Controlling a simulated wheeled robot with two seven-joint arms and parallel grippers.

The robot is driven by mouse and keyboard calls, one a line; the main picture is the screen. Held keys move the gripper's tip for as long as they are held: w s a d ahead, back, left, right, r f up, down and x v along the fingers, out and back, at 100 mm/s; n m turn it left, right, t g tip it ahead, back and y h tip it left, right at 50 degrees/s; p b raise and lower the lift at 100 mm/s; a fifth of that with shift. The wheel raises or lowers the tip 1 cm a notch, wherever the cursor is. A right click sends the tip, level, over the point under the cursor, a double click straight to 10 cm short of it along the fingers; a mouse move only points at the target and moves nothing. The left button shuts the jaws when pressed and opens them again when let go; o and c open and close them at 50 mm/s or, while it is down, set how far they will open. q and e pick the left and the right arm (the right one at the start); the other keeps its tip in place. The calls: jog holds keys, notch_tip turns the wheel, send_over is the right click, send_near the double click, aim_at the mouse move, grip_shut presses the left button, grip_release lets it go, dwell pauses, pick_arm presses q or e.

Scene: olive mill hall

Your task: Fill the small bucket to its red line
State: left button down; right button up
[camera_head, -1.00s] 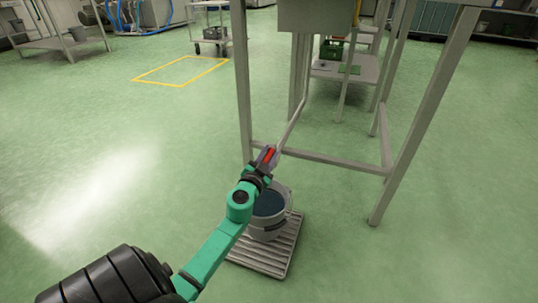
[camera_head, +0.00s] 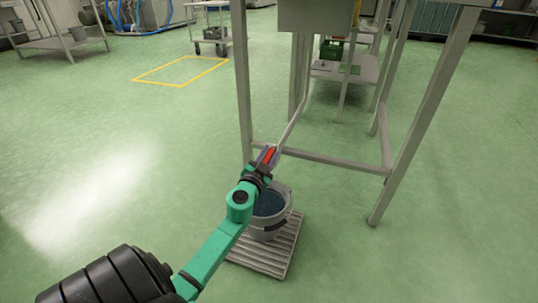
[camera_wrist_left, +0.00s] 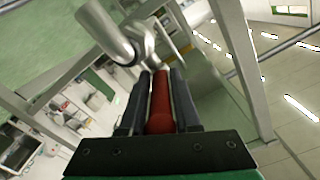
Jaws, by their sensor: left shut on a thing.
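The small bucket (camera_head: 283,221) is light grey and stands upright on a slatted grey platform on the floor. Dark bluish liquid (camera_head: 268,204) shows inside it. I cannot make out a red line on it, and my arm hides its left side. My left gripper (camera_head: 267,157) is above the bucket, shut on a red handle (camera_head: 269,154). In the left wrist view the red handle (camera_wrist_left: 160,100) lies lengthwise between the two dark fingers, with a grey metal pipe fitting (camera_wrist_left: 120,35) beyond it. My right gripper is not in view.
The slatted platform (camera_head: 278,262) lies under the bucket. A grey metal frame (camera_head: 424,110) with legs and crossbars stands just behind, with a slanting pipe (camera_head: 293,127) coming down to the handle. A yellow floor outline (camera_head: 180,84) is at the back left. The green floor is clear on both sides.

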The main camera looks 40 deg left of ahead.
pick_arm(q)
jog(key=shift+f, duration=0.1)
jog(key=shift+w+d+n+g+y, duration=0.1)
jog(key=shift+d+n+g+y, duration=0.25)
jog(key=shift+n+y, duration=0.55)
jog(key=shift+f+g+y+b, duration=0.1)
jog(key=shift+g+y+b, duration=0.25)
jog(key=shift+y+b, duration=0.3)
jog(key=shift+n+y, duration=0.35)
jog(key=shift+n, duration=0.05)
jog(key=c, duration=0.8)
grip_release()
jog(key=shift+o, duration=0.2)
